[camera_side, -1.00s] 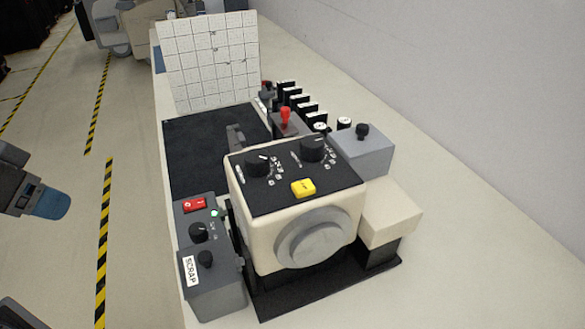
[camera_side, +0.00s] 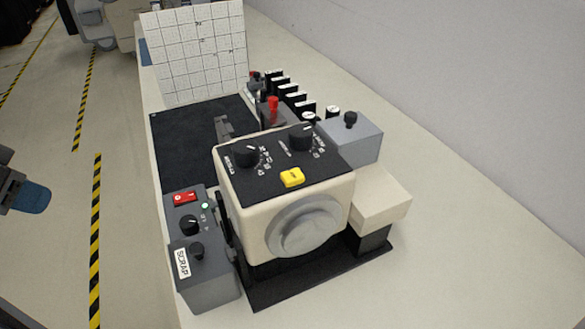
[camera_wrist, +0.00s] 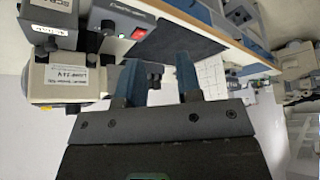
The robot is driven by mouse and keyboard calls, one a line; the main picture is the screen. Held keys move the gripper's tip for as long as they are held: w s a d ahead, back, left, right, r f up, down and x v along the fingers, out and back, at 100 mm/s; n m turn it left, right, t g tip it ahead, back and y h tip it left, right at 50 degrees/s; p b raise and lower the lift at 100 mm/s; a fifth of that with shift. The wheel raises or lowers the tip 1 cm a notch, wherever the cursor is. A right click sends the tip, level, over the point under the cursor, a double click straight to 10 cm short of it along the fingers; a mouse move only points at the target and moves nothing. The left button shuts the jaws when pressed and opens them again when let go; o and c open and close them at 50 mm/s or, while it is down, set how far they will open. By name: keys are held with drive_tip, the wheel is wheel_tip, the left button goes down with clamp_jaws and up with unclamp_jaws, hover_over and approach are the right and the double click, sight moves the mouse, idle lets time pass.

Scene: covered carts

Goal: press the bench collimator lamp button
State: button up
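The collimator (camera_side: 255,220) is a cream housing with a black top panel and a round grey front, standing on the bench. The yellow lamp button (camera_side: 292,177) sits on its top panel between and in front of two black dials. My gripper (camera_side: 30,196) is only partly in the side view, at the left edge, well away from the collimator and above the floor. In the wrist view my gripper (camera_wrist: 158,62) shows two blue fingers spread apart with nothing between them.
A grey control box (camera_side: 205,270) with a red rocker switch (camera_side: 184,197), knobs and a SCRAP label stands left of the collimator. Behind are a black mat (camera_side: 185,140) and a white grid board (camera_side: 195,55). A grey block (camera_side: 345,140) is to the right. The bench's right side is clear.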

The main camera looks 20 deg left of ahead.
clamp_jaws()
idle(1.2)
